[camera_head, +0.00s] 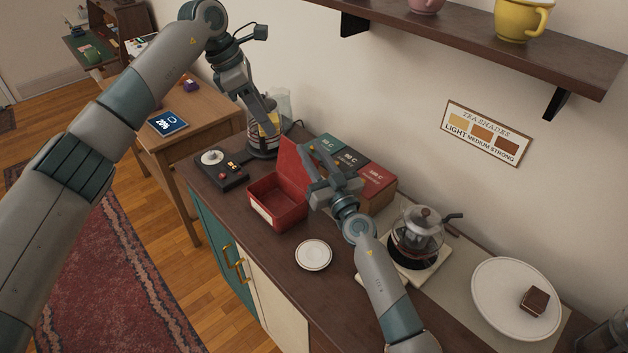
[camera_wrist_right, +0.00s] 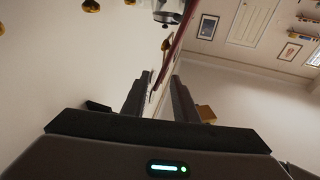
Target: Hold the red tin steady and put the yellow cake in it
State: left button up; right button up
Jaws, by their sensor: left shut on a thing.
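The red tin (camera_head: 277,207) stands open on the dark counter, its red lid (camera_head: 292,165) raised at the back. My left gripper (camera_head: 270,128) is beyond the tin, in front of a glass coffee maker. It is shut on a small yellow thing, apparently the yellow cake (camera_head: 268,128), mostly hidden by the fingers. My right gripper (camera_head: 314,170) is at the raised lid, to the right of the tin. In the right wrist view its fingers (camera_wrist_right: 160,88) are apart, with a thin red edge, apparently the lid, between them.
A black tray (camera_head: 222,172) with small items lies left of the tin. Tea boxes (camera_head: 368,182) stand behind my right gripper. A small empty saucer (camera_head: 313,255) is in front. A glass teapot (camera_head: 417,232) and a plate (camera_head: 490,290) with a brown cake (camera_head: 535,299) are at right.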

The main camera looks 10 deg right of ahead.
aim_at(296, 169)
jog(key=f+g+y, duration=0.1)
jog(key=f, duration=0.1)
jog(key=s+f+g+y, duration=0.1)
jog(key=f, duration=0.1)
jog(key=s+f+g+y, duration=0.1)
jog(key=f, duration=0.1)
jog(key=shift+n+g, duration=0.4)
jog(key=shift+s+f+g, duration=0.3)
jog(key=shift+s+f, duration=0.05)
jog(key=shift+f, duration=0.2)
jog(key=shift+w, duration=0.1)
jog(key=shift+x, duration=3.65)
grip_shut()
